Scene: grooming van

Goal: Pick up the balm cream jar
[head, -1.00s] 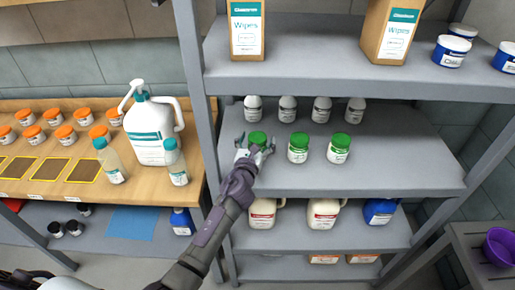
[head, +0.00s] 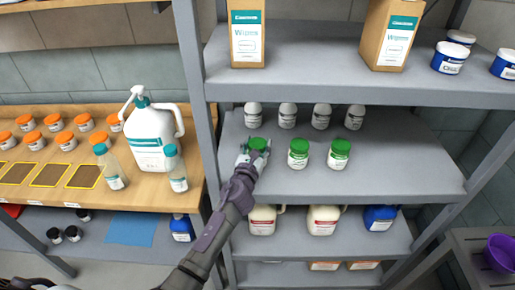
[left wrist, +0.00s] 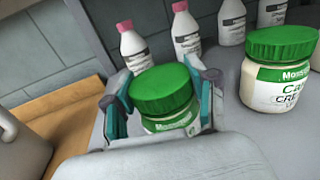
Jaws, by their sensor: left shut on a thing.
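Three white jars with green lids stand in a row on the middle grey shelf. My left gripper (head: 256,153) is at the leftmost jar (head: 257,145). In the left wrist view its fingers (left wrist: 163,103) are shut on both sides of this jar (left wrist: 165,92), just under the lid. The jar's label is mostly hidden. The middle jar (head: 298,155) stands just to the right and also shows in the left wrist view (left wrist: 277,80), its label partly readable with the word cream. The third jar (head: 338,155) stands further right. My right gripper is not in view.
Several white bottles (head: 287,115) stand in a row behind the jars. A grey shelf post (head: 197,90) rises to the left. The right part of the middle shelf (head: 410,165) is clear. The upper shelf edge (head: 340,92) overhangs the shelf's back.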

